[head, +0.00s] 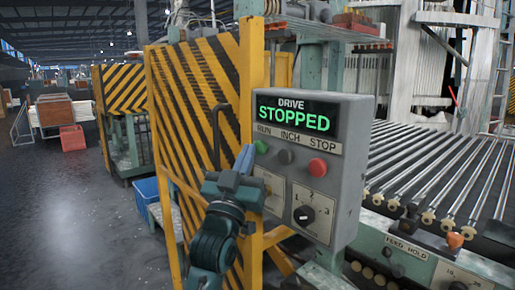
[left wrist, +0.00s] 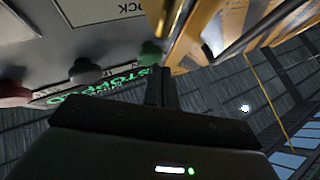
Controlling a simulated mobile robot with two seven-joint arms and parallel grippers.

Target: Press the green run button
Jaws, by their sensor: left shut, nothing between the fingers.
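The green run button (head: 261,146) is at the left of a row on a grey control box (head: 350,150), under the label RUN. My right gripper is not in view.
A dark inch button (head: 285,156) and a red stop button (head: 318,167) sit right of the green one. A rotary knob (head: 304,215) is below. A yellow-and-black striped guard (head: 190,100) stands close behind my left arm. A roller conveyor (head: 440,170) lies to the right.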

